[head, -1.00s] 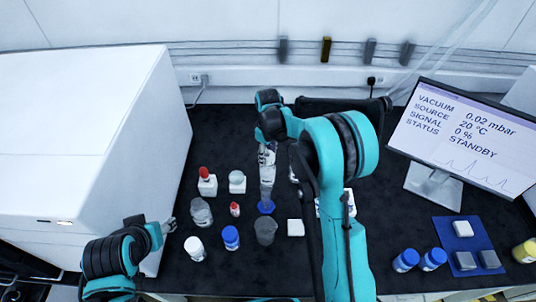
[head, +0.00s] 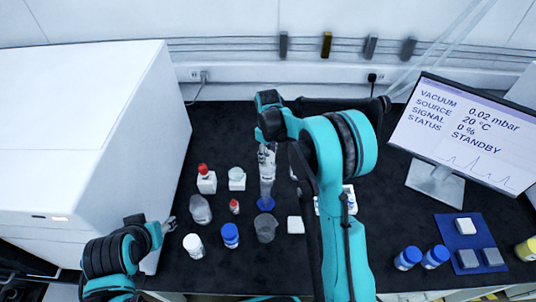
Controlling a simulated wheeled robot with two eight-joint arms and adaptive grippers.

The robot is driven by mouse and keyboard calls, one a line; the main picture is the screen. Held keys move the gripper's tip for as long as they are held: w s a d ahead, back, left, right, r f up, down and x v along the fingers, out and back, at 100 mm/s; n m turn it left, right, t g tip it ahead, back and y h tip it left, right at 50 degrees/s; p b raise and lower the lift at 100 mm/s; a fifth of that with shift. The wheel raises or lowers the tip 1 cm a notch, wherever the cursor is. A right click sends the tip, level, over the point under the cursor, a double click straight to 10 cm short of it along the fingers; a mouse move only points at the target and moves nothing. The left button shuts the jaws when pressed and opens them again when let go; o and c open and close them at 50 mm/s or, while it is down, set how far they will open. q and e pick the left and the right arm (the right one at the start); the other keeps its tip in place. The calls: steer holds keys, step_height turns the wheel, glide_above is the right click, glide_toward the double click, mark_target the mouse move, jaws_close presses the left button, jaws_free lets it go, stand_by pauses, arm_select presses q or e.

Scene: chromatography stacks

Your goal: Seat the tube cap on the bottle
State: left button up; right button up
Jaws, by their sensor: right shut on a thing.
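My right gripper (head: 266,192) points down over the middle of the bench in the head view. It is shut on a blue piece (head: 265,204), which looks like the tube cap. A clear greyish open vessel (head: 266,230), perhaps the bottle, stands just in front of the blue piece. I cannot tell whether the two touch. Another clear bottle (head: 200,210) stands to the left. My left gripper (head: 169,226) is low at the left, apart from the objects; its fingers are too small to read.
A blue-capped bottle (head: 230,236), a white-capped bottle (head: 194,246), a small red-capped vial (head: 234,207) and a white block (head: 296,225) stand close around. Two white holders stand behind. The big white instrument (head: 75,140) bounds the left; a monitor (head: 463,135) stands at the right.

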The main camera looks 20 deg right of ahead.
steer(key=shift+f, duration=0.3)
steer(key=o, duration=1.7)
steer(key=shift+c, duration=0.2)
steer(key=shift+r, duration=0.1)
steer(key=shift+r+p, duration=2.1)
steer(key=shift+r, duration=1.35)
